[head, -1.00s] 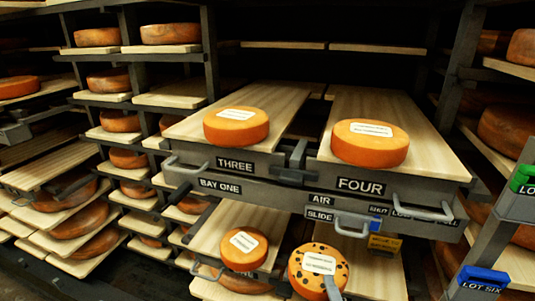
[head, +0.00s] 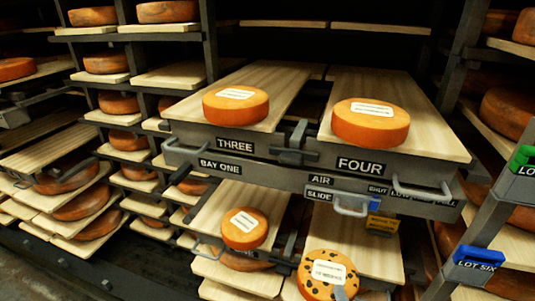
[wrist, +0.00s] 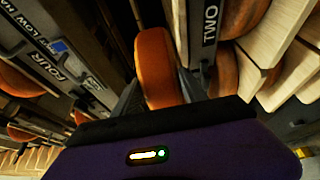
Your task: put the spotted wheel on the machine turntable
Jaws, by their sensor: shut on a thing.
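The spotted wheel (head: 322,268), orange with dark spots and a white label, is at the bottom of the head view, cut off by the frame edge. My gripper (head: 341,294) shows only as a grey finger at its lower edge. In the wrist view an orange wheel (wrist: 156,62) stands edge-on between the two dark fingers of my gripper (wrist: 160,92), which is shut on it. Its spots do not show there. No machine turntable is visible in either view.
Two plain labelled wheels sit on boards marked THREE (head: 235,143) and FOUR (head: 360,165). Another labelled wheel (head: 244,228) lies on a lower board. Racks of wheels stand left and right. Slide handles (head: 350,208) jut out above the spotted wheel. A blue LOT SIX tag (head: 480,258) is at right.

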